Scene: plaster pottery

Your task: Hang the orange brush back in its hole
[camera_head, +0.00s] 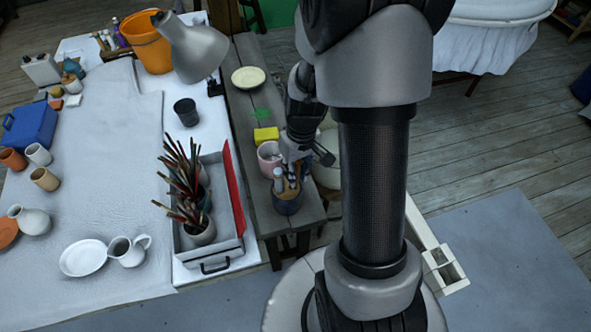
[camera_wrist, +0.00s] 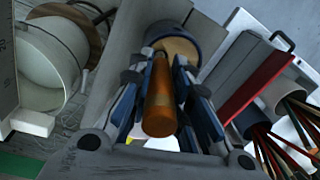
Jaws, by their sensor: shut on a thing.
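The orange brush (camera_wrist: 160,100) is between the two fingers of my gripper (camera_wrist: 160,72) in the wrist view, its thick handle end towards the camera. My gripper is shut on it. Beyond the brush's far end is a round dark blue holder (camera_wrist: 182,28) with a wooden top. In the head view the holder (camera_head: 287,204) stands on the narrow wooden bench, with my gripper (camera_head: 291,172) just above it. The brush's lower end and the hole are hidden. I cannot tell whether the brush touches the wooden top.
A pink pot (camera_head: 268,157) and a yellow block (camera_head: 265,135) are close to the holder on the bench (camera_head: 240,105). Left of it is a grey box with a red lid (camera_head: 234,190) and pots of brushes (camera_head: 201,232). A pale bucket also stands close by in the wrist view (camera_wrist: 45,65).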

